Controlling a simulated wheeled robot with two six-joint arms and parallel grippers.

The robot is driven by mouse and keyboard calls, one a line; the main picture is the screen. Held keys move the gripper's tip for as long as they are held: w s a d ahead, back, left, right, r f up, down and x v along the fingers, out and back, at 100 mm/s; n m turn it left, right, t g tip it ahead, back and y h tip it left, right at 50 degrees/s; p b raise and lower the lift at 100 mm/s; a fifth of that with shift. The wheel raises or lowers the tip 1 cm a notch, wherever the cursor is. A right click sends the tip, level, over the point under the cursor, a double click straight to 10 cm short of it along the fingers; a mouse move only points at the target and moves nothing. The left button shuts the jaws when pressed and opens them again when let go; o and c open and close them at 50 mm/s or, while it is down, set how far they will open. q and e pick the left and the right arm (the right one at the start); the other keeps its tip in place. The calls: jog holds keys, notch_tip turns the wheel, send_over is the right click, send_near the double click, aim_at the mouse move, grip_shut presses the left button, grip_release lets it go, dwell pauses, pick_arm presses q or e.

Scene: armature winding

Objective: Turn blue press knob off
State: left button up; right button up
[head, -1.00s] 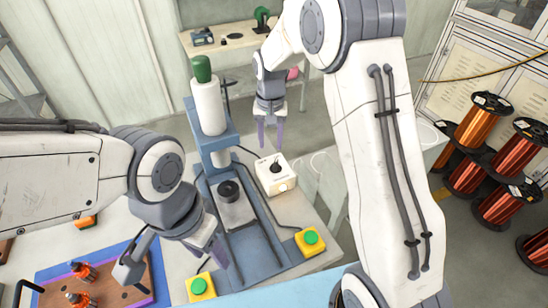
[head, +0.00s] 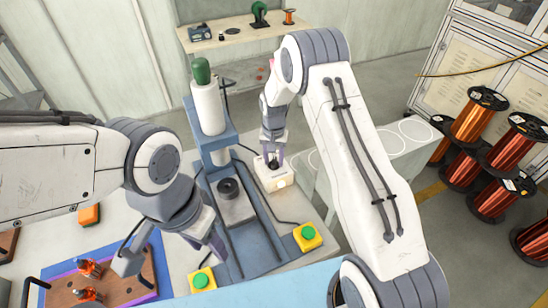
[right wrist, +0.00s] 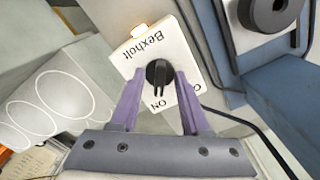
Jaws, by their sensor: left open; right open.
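The blue press (head: 229,150) stands in the middle of the head view with a white control box (head: 283,184) at its right. The box carries a black knob (right wrist: 158,73), whose ridge points toward the "ON" lettering in the right wrist view. A second label is partly hidden by a finger. A small lamp (right wrist: 139,31) on the box edge looks lit. My right gripper (right wrist: 160,78) is open, with its purple fingertips on either side of the knob; contact cannot be told. My left gripper (head: 214,243) is open and empty at the press's left front.
Two yellow boxes with green buttons (head: 308,236) (head: 202,280) stand at the press's front corners. A cable runs beside the control box. Copper wire spools (head: 478,116) stand at the right. A board with orange parts (head: 125,285) lies at lower left.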

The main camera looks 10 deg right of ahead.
jog(key=shift+f, duration=0.1)
grip_shut()
jog(key=shift+n, duration=0.3)
jog(key=n+b, duration=0.1)
jog(key=n, duration=0.1)
jog(key=shift+n, duration=0.3)
jog(key=n+b, duration=0.1)
jog(key=n, duration=0.2)
jog(key=shift+d+n, duration=0.1)
jog(key=shift+n, duration=0.3)
jog(key=n, duration=0.3)
jog(key=shift+d+b, duration=0.1)
jog(key=shift+b, duration=0.2)
jog(key=shift+w+n, duration=0.1)
jog(key=shift+n, duration=1.9)
